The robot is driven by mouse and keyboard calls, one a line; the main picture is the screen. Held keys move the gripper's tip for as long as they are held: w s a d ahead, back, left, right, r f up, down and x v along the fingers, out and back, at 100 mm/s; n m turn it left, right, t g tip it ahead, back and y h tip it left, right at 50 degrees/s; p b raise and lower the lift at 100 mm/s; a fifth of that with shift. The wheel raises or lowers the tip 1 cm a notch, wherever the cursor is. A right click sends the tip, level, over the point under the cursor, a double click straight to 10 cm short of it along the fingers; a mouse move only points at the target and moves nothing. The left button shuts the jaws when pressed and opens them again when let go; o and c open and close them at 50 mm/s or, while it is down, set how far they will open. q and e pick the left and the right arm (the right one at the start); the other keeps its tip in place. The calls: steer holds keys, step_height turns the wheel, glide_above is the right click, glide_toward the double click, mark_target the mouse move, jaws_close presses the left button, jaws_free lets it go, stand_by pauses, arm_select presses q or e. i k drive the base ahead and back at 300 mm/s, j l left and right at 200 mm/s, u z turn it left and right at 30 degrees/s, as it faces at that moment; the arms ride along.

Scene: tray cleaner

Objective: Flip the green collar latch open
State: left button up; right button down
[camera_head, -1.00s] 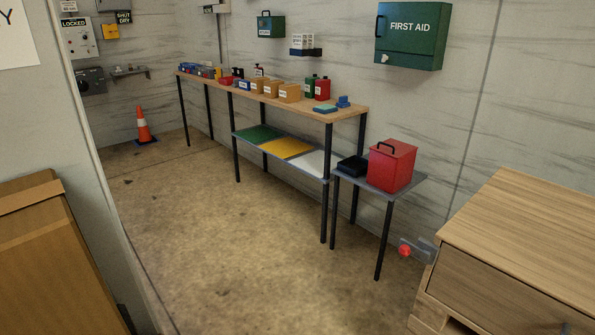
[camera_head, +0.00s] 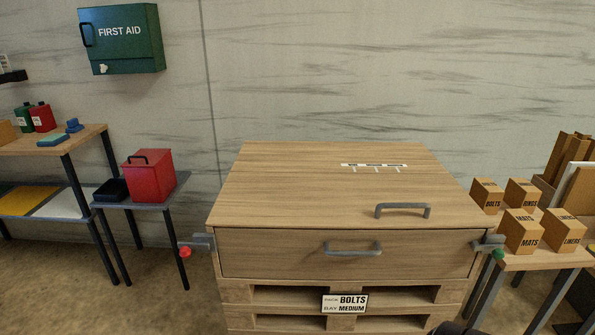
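The green collar latch (camera_head: 497,254) is a small green knob on a grey bracket (camera_head: 488,242) at the right front corner of the wooden crate (camera_head: 345,255). A matching red latch (camera_head: 185,252) sits on a grey bracket at the crate's left front corner. The crate has a wooden lid (camera_head: 310,190) with a grey handle (camera_head: 403,208) and a second grey handle (camera_head: 352,249) on its front. Whether the green latch is flipped open is too small to tell.
A table (camera_head: 540,262) with small labelled boxes (camera_head: 523,232) stands close by on the right. A small table (camera_head: 160,192) with a red bin (camera_head: 149,176) stands left, with bare floor before it.

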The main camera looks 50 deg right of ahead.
mark_target(497, 252)
steer(key=z, duration=2.8)
